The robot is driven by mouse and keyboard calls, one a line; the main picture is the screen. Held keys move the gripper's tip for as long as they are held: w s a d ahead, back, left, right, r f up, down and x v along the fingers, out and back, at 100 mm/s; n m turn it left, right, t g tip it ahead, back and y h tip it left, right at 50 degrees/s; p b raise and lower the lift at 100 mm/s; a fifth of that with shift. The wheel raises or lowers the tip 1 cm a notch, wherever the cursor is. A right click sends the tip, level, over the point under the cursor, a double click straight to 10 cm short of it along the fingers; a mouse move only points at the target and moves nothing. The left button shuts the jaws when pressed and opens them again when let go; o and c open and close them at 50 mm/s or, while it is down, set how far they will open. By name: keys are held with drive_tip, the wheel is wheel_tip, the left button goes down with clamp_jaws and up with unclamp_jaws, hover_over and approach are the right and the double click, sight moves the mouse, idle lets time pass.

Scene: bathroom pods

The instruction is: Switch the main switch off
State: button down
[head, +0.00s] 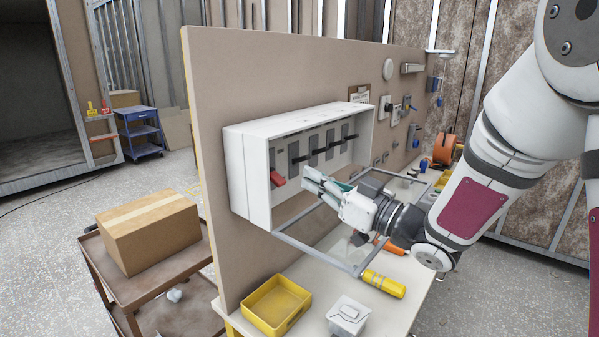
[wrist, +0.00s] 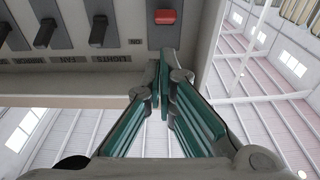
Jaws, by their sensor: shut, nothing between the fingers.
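The main switch (head: 278,179) is a red lever at the left end of the row in the white breaker box (head: 262,190). It also shows as a red block at the top of the wrist view (wrist: 165,16), where the picture looks upside down. My gripper (head: 308,180) is shut and empty, with its fingertips at the box opening just right of the red lever. In the wrist view its fingertips (wrist: 164,65) point at the red lever, with a small gap in the picture. I cannot tell whether they touch it.
Several black switches (head: 330,150) fill the box to the right. A framed clear cover (head: 315,255) hangs open below the box. A yellow tray (head: 275,305), a white container (head: 348,315) and a yellow tool (head: 384,284) lie on the bench below.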

drive_tip(key=v, duration=0.7)
drive_tip(key=shift+w, duration=0.1)
